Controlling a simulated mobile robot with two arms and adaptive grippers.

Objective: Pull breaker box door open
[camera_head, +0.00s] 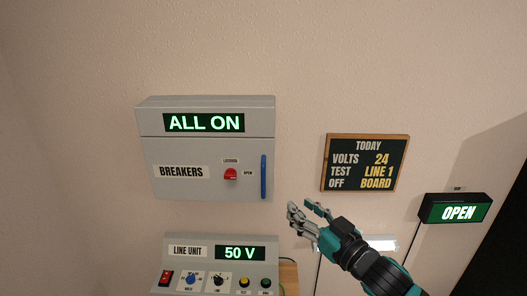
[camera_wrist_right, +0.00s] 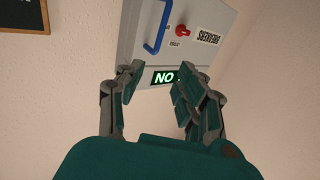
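The grey breaker box (camera_head: 207,186) hangs on the wall left of centre in the head view, its door closed. Its display reads "ALL ON". A blue vertical handle (camera_head: 263,177) sits at the door's right side, with a red latch knob (camera_head: 231,174) left of it. My right gripper (camera_head: 307,208) is open and empty, right of and a little below the handle, apart from it. In the right wrist view the open fingers (camera_wrist_right: 153,85) point toward the box, with the blue handle (camera_wrist_right: 157,27) beyond them. My left gripper is not in view.
Below the box is a line unit (camera_head: 221,252) with knobs, a red switch and a "50 V" display. A black notice board (camera_head: 365,163) and a lit "OPEN" sign (camera_head: 456,210) are on the wall to the right. The wall between box and board is clear.

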